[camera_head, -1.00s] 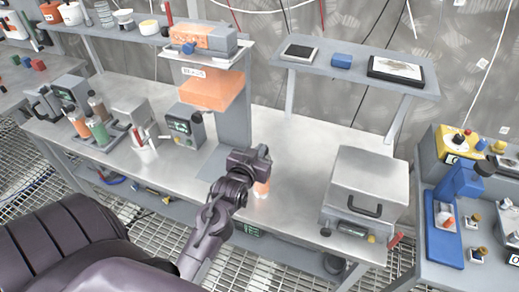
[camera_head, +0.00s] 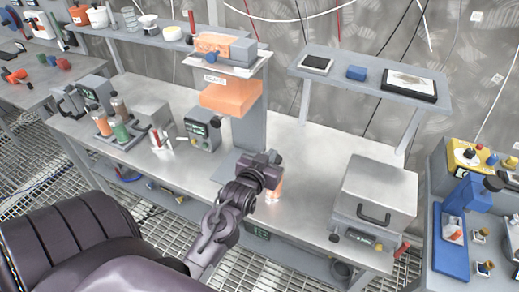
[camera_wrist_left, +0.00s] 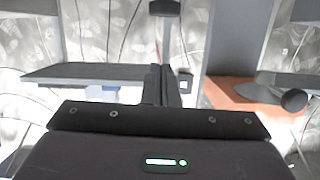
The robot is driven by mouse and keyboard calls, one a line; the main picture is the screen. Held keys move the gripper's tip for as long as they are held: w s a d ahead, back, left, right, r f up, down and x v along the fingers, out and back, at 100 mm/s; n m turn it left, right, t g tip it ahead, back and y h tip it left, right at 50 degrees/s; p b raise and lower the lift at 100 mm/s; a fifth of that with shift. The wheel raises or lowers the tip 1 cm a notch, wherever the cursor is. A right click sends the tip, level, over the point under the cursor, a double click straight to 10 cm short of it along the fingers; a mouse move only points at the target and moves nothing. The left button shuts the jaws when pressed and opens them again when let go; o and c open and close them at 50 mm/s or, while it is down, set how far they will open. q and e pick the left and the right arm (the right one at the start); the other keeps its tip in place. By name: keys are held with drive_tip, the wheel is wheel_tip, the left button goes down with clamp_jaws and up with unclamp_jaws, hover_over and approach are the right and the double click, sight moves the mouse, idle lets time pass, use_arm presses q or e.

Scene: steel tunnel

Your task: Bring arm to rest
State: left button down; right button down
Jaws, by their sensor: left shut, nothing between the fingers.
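My left gripper (camera_head: 268,168) is over the front part of the steel workbench (camera_head: 304,160), below and in front of the orange block unit. Its fingers (camera_wrist_left: 161,85) are shut together in the left wrist view, with nothing between them. A small orange-and-white item (camera_head: 274,191) shows just beside and below the gripper on the bench; it is partly hidden, and I cannot tell whether they touch. My right gripper is not in view.
A grey box with a handle (camera_head: 378,190) stands to the right on the bench. A post with an orange block (camera_head: 231,96) rises behind the gripper. A raised shelf (camera_head: 345,78) stands at the back. A rack of bottles (camera_head: 120,130) is at the left.

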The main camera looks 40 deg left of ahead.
use_arm(q)
drive_tip(key=b+v, duration=0.2)
drive_tip(key=v, duration=0.4)
drive_tip(key=shift+s, duration=0.2)
drive_tip(key=shift+d, duration=0.15)
